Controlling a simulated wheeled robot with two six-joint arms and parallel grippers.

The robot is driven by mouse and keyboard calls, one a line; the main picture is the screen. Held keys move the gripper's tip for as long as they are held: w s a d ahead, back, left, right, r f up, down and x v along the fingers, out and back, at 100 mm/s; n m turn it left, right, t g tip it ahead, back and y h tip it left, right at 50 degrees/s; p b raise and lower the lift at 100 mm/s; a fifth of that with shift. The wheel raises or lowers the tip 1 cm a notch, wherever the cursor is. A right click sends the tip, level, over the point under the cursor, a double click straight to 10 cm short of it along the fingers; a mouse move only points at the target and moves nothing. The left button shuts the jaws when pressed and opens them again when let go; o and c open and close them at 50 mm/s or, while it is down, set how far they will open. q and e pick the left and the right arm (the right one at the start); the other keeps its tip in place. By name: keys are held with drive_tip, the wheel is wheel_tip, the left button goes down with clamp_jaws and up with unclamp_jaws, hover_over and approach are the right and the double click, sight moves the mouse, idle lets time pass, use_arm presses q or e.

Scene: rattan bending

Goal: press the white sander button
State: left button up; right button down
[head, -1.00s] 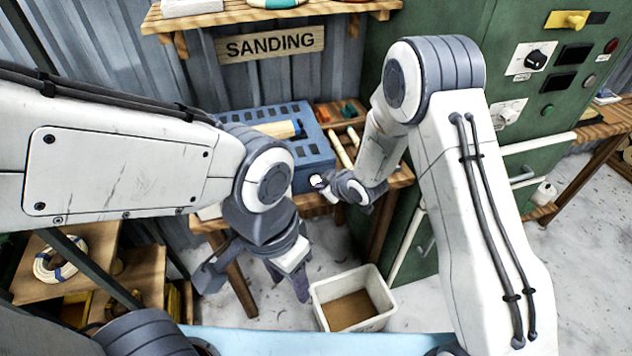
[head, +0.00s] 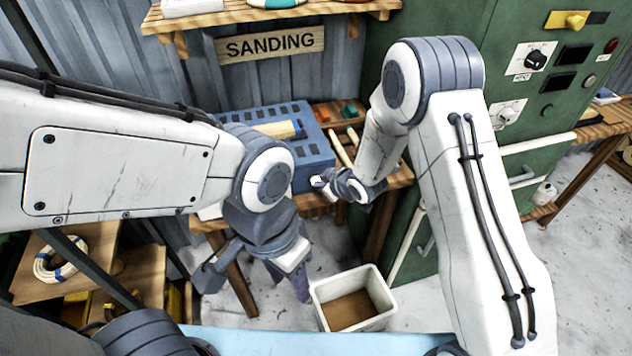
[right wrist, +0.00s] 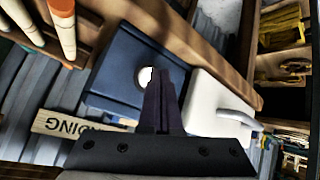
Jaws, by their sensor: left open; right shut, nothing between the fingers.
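The blue sander (head: 318,160) stands on the wooden bench under the SANDING sign. In the right wrist view, its blue front (right wrist: 112,75) has a dark round recess with the white button (right wrist: 145,73) in it. My right gripper (right wrist: 160,76) is shut and empty, its tips in front of the button and covering part of it. I cannot tell whether they touch it. In the head view the right gripper (head: 322,182) is at the sander's front, pointing left. My left gripper (head: 255,284) is open and empty, low in front of the bench.
A piece with a pale cylinder (head: 280,129) lies on top of the sander. A wooden rack (head: 346,122) with rods stands to its right. A white bin (head: 330,318) is on the floor below. A green cabinet (head: 545,75) with knobs stands at right.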

drive_tip(key=shift+w, duration=0.25)
drive_tip(key=shift+s+r, duration=0.1)
drive_tip(key=shift+s, duration=0.3)
drive_tip(key=s+d+b, duration=0.2)
drive_tip(key=s, duration=0.3)
drive_tip(key=shift+s, duration=0.4)
idle(0.6)
